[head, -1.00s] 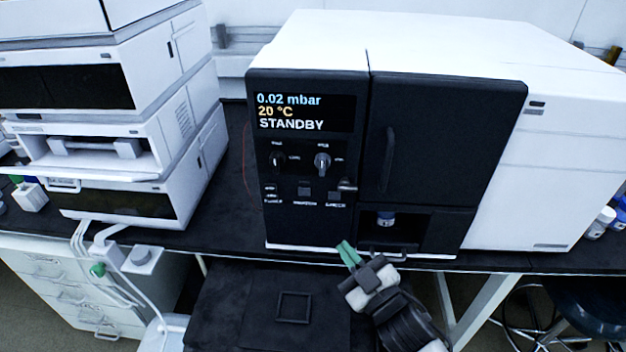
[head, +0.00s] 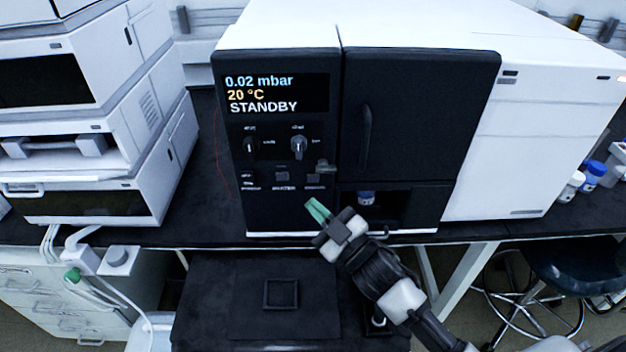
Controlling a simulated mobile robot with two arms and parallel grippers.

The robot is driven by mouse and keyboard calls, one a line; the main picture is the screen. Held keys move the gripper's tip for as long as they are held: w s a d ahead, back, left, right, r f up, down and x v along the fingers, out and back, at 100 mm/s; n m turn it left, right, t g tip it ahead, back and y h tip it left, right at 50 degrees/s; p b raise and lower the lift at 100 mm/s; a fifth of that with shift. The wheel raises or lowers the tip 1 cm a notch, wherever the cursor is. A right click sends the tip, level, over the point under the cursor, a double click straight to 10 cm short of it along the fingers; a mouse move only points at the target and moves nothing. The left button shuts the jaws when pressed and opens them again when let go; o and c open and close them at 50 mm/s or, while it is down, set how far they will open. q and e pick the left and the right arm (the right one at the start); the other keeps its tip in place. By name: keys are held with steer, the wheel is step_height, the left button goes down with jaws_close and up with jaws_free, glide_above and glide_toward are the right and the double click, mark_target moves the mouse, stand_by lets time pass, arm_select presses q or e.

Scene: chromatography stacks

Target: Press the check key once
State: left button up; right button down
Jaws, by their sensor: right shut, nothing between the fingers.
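The instrument (head: 410,120) has a black front and a white body. Its display (head: 275,93) reads 0.02 mbar, 20 °C, STANDBY. Below the display are two knobs and a row of small keys (head: 283,175) with labels too small to read, so I cannot tell which one is the check key. My right gripper (head: 317,210) has green fingertips, is shut and empty, and is in front of the lower panel, below the right end of the key row. I cannot tell whether it touches the panel. My left gripper is not in view.
A small bay holding a blue-capped vial (head: 367,197) lies right of the keys, close to my right gripper. A white instrument stack (head: 85,120) stands on the left. Blue- and white-capped bottles (head: 592,172) are at the far right. A stool (head: 575,265) stands below.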

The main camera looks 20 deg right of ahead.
mark_target(313, 178)
steer(key=w, duration=0.2)
steer(key=w+d, duration=0.1)
steer(key=w, duration=0.1)
steer(key=shift+w+d, duration=0.15)
steer(key=shift+w, duration=0.15)
stand_by(0.5)
steer(key=shift+w, duration=0.1)
stand_by(1.3)
steer(key=shift+w+d, duration=0.15)
steer(key=shift+w, duration=0.15)
steer(key=shift+w+d, duration=0.1)
steer(key=shift+w, duration=0.25)
stand_by(0.6)
steer(key=shift+s, duration=0.1)
steer(key=shift+s+a, duration=0.25)
steer(key=shift+s, duration=0.45)
